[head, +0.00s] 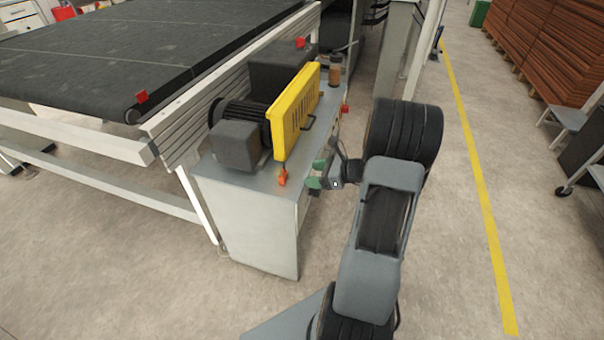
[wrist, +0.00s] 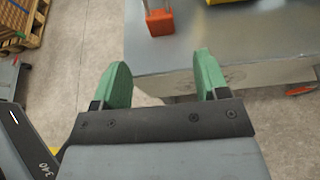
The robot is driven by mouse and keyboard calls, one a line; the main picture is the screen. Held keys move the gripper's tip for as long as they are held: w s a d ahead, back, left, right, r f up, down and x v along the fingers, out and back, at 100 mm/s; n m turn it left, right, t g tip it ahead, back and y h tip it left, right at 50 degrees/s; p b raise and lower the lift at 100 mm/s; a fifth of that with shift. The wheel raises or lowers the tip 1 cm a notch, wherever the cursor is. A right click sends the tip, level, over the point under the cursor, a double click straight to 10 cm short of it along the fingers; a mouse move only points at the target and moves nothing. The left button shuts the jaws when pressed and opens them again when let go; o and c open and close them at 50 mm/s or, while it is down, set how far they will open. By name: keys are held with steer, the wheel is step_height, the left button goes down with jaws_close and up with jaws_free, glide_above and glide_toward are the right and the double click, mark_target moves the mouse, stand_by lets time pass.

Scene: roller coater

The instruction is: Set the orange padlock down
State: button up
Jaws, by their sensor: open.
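The orange padlock (head: 283,178) stands on the grey cabinet top (head: 226,182), near its edge and just in front of the yellow guard. In the wrist view the padlock (wrist: 160,22) is at the top, with part of its shackle showing at the picture's edge. My gripper (head: 316,175) is at the right side of the cabinet, beside the padlock. In the wrist view its green fingers (wrist: 162,72) are spread apart with nothing between them. The padlock lies beyond the fingertips, apart from them.
A yellow guard (head: 297,110) and a dark motor (head: 243,132) stand on the cabinet. A brown jar (head: 335,70) is farther back. A black conveyor belt (head: 130,50) is at left.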

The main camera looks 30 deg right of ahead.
steer(key=s+a+r+n+g+h, duration=0.3)
steer(key=s+a+n, duration=0.4)
steer(key=n, duration=0.6)
steer(key=s+a+r+n+g+h, duration=0.4)
steer(key=s+a+r+n+h, duration=0.2)
steer(key=n, duration=0.8)
steer(key=s+a+r, duration=0.1)
steer(key=s+a, duration=0.1)
steer(key=a, duration=0.1)
steer(key=shift+a, duration=0.3)
